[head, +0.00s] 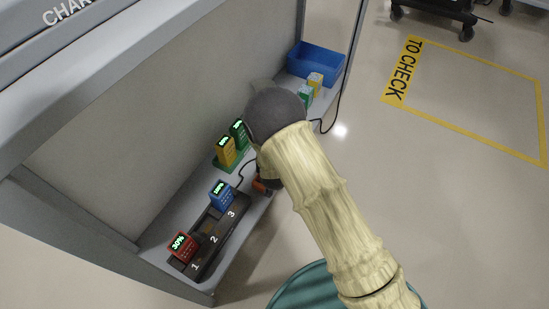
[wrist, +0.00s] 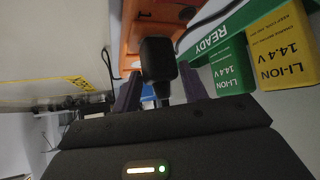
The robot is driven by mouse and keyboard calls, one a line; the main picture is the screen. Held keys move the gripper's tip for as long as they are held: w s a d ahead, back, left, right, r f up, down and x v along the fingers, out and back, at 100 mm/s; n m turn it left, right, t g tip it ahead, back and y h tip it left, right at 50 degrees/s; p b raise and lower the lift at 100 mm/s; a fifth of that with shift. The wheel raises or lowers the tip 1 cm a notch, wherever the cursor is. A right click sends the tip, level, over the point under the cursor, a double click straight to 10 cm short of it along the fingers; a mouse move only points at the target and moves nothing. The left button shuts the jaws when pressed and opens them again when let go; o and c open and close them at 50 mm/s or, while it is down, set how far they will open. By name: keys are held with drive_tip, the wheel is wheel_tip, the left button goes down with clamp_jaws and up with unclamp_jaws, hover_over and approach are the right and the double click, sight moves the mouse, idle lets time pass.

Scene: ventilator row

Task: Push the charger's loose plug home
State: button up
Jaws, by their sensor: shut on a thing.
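In the wrist view my gripper (wrist: 158,82) is shut on a black plug (wrist: 158,58), with a dark finger on each side of it. The plug is in front of an orange socket housing (wrist: 130,38); I cannot tell how far in it sits. In the head view my arm hides the plug and most of the gripper, and only a bit of the orange housing (head: 262,187) shows. The black charger (head: 205,262), with bays numbered 1 to 3, lies on the shelf. A red battery (head: 182,247) reading 30% and a blue battery (head: 220,194) stand in it.
A yellow battery (head: 226,152) and a green battery (head: 239,133) stand on a green READY mat (wrist: 208,47) close to the gripper. Farther back are small batteries (head: 305,96) and a blue bin (head: 312,66). A panel (head: 120,130) walls the shelf's left.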

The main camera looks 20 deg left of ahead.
drive_tip(key=o, duration=1.5)
drive_tip(key=p+v, duration=0.8)
drive_tip(key=v, duration=0.9)
drive_tip(key=shift+s+r+p, duration=0.1)
drive_tip(key=shift+r+p, duration=0.05)
drive_tip(key=shift+p, duration=0.2)
